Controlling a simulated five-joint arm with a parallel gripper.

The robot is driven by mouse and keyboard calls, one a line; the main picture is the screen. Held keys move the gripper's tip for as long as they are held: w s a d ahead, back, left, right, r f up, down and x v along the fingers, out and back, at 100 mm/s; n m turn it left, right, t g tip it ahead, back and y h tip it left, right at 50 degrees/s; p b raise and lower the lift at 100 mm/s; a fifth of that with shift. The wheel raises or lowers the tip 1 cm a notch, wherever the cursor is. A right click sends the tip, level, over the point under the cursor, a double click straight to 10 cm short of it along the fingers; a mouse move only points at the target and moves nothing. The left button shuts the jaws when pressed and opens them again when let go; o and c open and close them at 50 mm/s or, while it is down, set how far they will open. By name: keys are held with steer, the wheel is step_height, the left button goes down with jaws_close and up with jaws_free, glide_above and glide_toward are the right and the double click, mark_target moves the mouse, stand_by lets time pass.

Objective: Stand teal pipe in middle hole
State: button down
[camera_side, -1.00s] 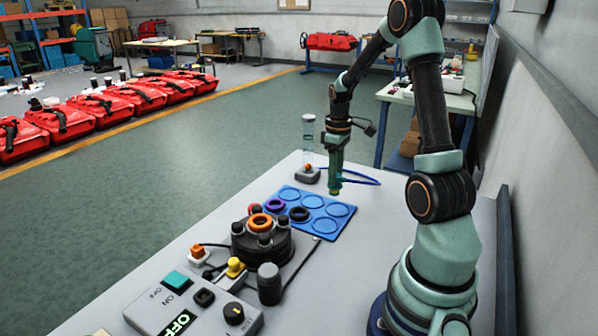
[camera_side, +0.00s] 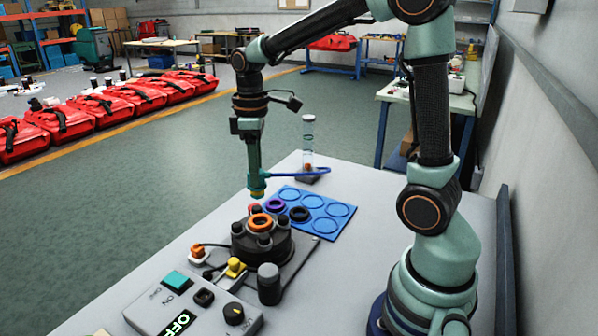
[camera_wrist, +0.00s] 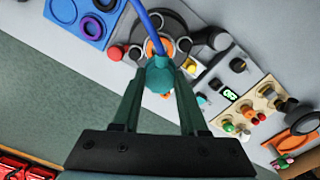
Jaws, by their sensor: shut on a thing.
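In the wrist view the pipe and hose partly hide the orange ring (camera_wrist: 150,47).
A blue tray (camera_side: 338,223) with round recesses holds a purple and a black ring behind the base. A clear tube (camera_side: 308,142) stands at the back. A yellow knob (camera_side: 235,267), a dark cylinder (camera_side: 269,285) and a control box (camera_side: 160,305) crowd the front.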

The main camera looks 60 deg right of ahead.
mark_target(258, 191)
steer(key=shift+f, duration=2.75)
steer(key=shift+f, duration=1.5)
stand_by(0.3)
jaws_free()
stand_by(0.5)
steer(key=shift+r, duration=3.55)
